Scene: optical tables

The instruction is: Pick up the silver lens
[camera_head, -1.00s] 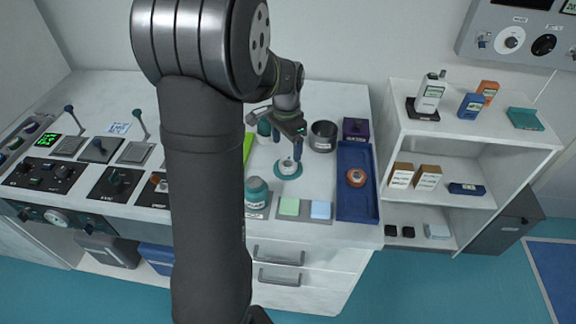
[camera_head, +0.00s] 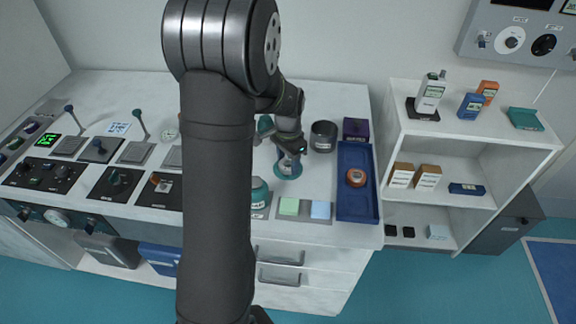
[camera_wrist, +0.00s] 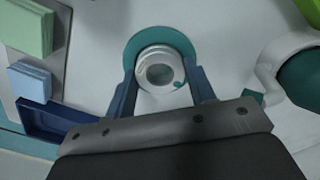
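The silver lens (camera_wrist: 160,70) is a short round ring with a grey centre. It sits on a round teal mat (camera_wrist: 133,48), and in the head view it shows small on the bench (camera_head: 287,165). My gripper (camera_wrist: 162,83) is open, with one blue finger on each side of the lens. The fingers reach low beside it, and a gap seems to show on both sides in the wrist view. I cannot tell whether either finger touches it. In the head view my gripper (camera_head: 289,161) is over the mat and partly covers the lens.
A blue tray (camera_head: 357,205) with an orange-brown round part (camera_head: 356,177) lies to the right.

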